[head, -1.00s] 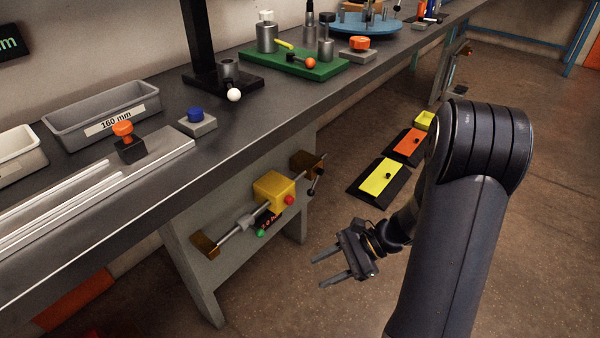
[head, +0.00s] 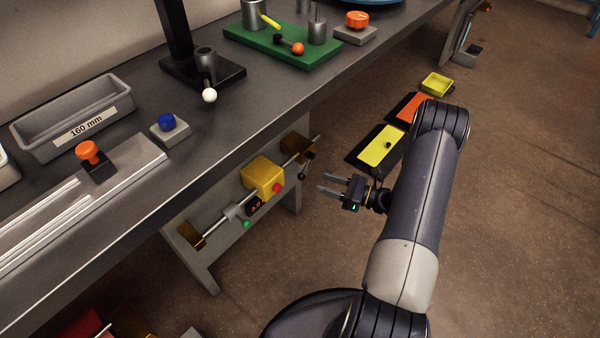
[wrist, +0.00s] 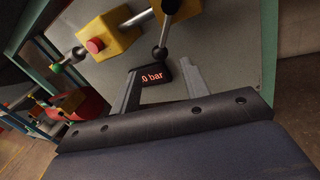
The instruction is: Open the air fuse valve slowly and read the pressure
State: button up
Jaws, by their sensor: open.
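A pipe with a yellow block (head: 262,175) runs along the panel under the bench. The block has a red button (head: 277,188). To its right is a brass-coloured block (head: 297,146) with a short lever ending in a black ball (head: 303,175), seemingly the air fuse valve. The lever ball also shows in the wrist view (wrist: 160,53), hanging down between my fingertips, apart from them. A small display (wrist: 153,77) shows red text ending ".0 bar"; its first digit cannot be read. My gripper (head: 321,182) is open and empty, facing the lever from the right.
A green knob (head: 246,224) sits at the pipe's left part. The bench top (head: 130,210) overhangs the panel. Yellow and orange floor plates (head: 380,146) lie beyond my arm. The floor (head: 520,200) at right is clear.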

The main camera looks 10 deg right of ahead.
aim_at(301, 175)
jog(key=b+x, duration=0.1)
jog(key=x, duration=0.7)
jog(key=shift+w+a, duration=0.2)
jog(key=shift+a, duration=0.15)
jog(key=shift+c, duration=0.3)
grip_shut()
